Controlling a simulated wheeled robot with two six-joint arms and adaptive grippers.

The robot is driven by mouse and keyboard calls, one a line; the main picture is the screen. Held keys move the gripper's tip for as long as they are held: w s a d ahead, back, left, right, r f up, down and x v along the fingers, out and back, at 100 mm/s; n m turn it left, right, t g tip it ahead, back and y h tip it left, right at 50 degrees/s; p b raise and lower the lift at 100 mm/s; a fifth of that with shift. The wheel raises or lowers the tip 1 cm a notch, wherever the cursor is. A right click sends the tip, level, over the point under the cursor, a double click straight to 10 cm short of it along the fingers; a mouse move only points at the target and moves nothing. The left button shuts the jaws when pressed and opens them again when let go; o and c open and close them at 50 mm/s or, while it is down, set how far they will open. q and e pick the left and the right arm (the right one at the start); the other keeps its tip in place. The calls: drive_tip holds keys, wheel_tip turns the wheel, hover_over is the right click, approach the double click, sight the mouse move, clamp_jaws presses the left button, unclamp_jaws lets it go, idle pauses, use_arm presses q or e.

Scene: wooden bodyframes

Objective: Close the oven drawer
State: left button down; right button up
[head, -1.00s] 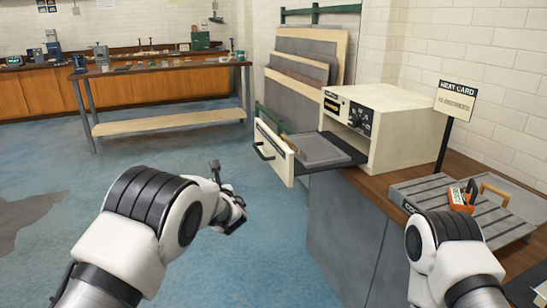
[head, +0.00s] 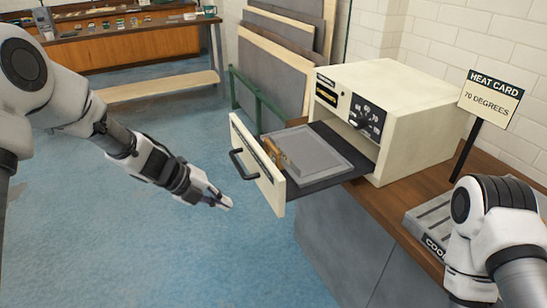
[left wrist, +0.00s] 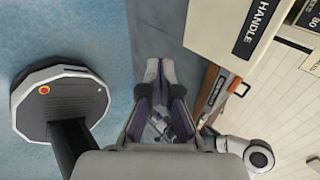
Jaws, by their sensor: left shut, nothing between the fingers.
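The cream oven (head: 410,125) stands on the wooden counter, with dials on its front. Its drawer (head: 257,168) is pulled out, with a dark handle (head: 240,164) on the front panel. A grey tray (head: 308,149) lies in the drawer. My left gripper (head: 226,203) is shut and empty, just left of the drawer front and below the handle, apart from it. In the left wrist view its fingers (left wrist: 160,70) are together, and the drawer front (left wrist: 215,25) with a HANDLE label is at upper right. My right gripper is out of view; only its arm shows.
A heat card (head: 490,95) reading 70 DEGREES stands right of the oven. A grey ribbed cooling rack (head: 425,222) is at the counter's right, partly behind my right arm. Boards lean behind the oven. The blue floor left of the drawer is clear.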

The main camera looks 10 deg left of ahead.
use_arm(q)
wheel_tip(320, 180, up, 4)
drive_tip(key=w+a, duration=0.1)
drive_tip(key=t, duration=0.1)
approach(269, 188)
drive_tip(key=shift+x, duration=3.3)
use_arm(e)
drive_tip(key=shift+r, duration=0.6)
use_arm(q)
drive_tip(key=shift+a+f, duration=0.15)
drive_tip(key=shift+f, duration=0.05)
